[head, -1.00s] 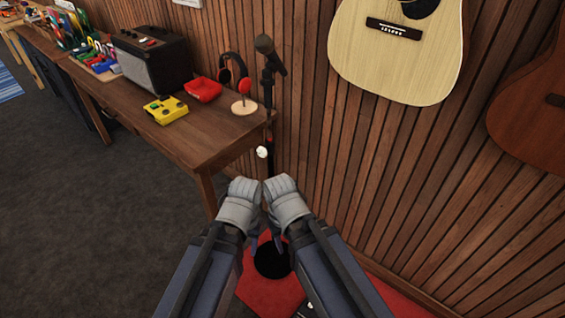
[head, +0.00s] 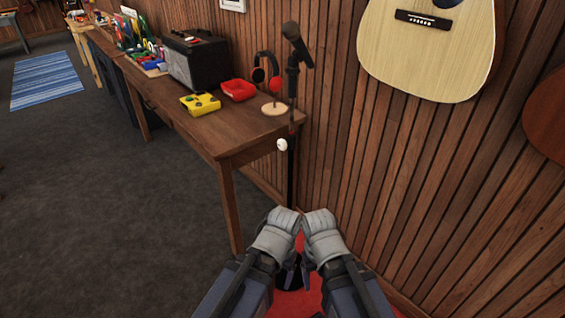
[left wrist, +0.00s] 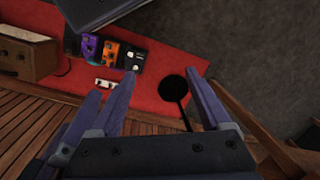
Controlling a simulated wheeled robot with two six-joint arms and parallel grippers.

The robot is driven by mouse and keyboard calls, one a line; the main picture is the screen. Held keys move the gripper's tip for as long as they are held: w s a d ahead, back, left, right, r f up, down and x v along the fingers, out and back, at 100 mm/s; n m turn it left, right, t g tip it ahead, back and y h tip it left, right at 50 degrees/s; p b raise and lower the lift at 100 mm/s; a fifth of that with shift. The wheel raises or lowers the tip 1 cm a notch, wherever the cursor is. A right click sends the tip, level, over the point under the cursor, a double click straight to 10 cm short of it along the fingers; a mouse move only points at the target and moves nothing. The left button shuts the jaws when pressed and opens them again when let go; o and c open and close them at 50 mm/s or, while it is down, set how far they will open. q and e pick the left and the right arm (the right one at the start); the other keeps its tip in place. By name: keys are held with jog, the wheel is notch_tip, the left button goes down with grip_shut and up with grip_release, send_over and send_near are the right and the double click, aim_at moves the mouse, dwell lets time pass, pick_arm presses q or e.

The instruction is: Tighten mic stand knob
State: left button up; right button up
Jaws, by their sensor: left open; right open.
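The mic stand (head: 291,185) stands upright by the wood-slat wall, with a black microphone (head: 296,42) tilted at its top. Its white knob (head: 282,145) shows on the pole, just below the table top's height in the picture. My left gripper (head: 277,226) and right gripper (head: 321,230) are side by side below the knob in the head view, both apart from it. Their fingers are largely hidden there. In the left wrist view my left gripper (left wrist: 163,92) is open and empty. The stand's round black base (left wrist: 174,88) shows between its fingers, farther away on the floor.
A wooden table (head: 228,143) stands left of the stand, with headphones (head: 272,75), a red box (head: 238,90), a yellow pedal (head: 200,104) and an amplifier (head: 202,62). Guitars hang on the right wall. A red mat (left wrist: 165,65) holds several pedals. Carpet left is clear.

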aim_at(280, 147)
pick_arm(q)
jog(key=w+a+f+n+h+b, duration=0.1)
jog(key=w+a+f+b, duration=0.1)
jog(key=f+b, duration=0.8)
jog(key=w+a+f+n+h+b, duration=0.1)
jog(key=w+a+f+n+b, duration=0.15)
jog(key=f+b, duration=0.75)
jog(key=w+d+r+n+t+h, duration=0.2)
jog(key=w+r+n+h, duration=0.2)
jog(key=w, duration=0.2)
jog(key=w+d+r+n+t+h+p, duration=0.1)
jog(key=w+d+r+n+t+h, duration=0.15)
jog(key=w, duration=0.45)
jog(key=w+d+r+n+t+h, duration=0.1)
jog(key=w+d+r+n+h, duration=0.1)
jog(key=w+r+n+h, duration=0.3)
jog(key=w+a+r+n+t+h, duration=0.2)
jog(key=w+a+r+n+t, duration=0.3)
jog(key=w+r+n, duration=0.35)
jog(key=w+a+r+n+t+h, duration=0.2)
jog(key=w+a+r+n+t, duration=0.2)
jog(key=w+r+n+t, duration=0.45)
jog(key=w+d+r+g+p, duration=0.2)
jog(key=d, duration=0.1)
jog(key=w+d+r+m+p, duration=0.1)
jog(key=shift+d+r+g, duration=0.15)
jog(key=shift+r+g, duration=0.25)
jog(key=shift+w+d+r, duration=0.1)
jog(key=shift+w+d, duration=0.15)
jog(key=shift+d, duration=0.15)
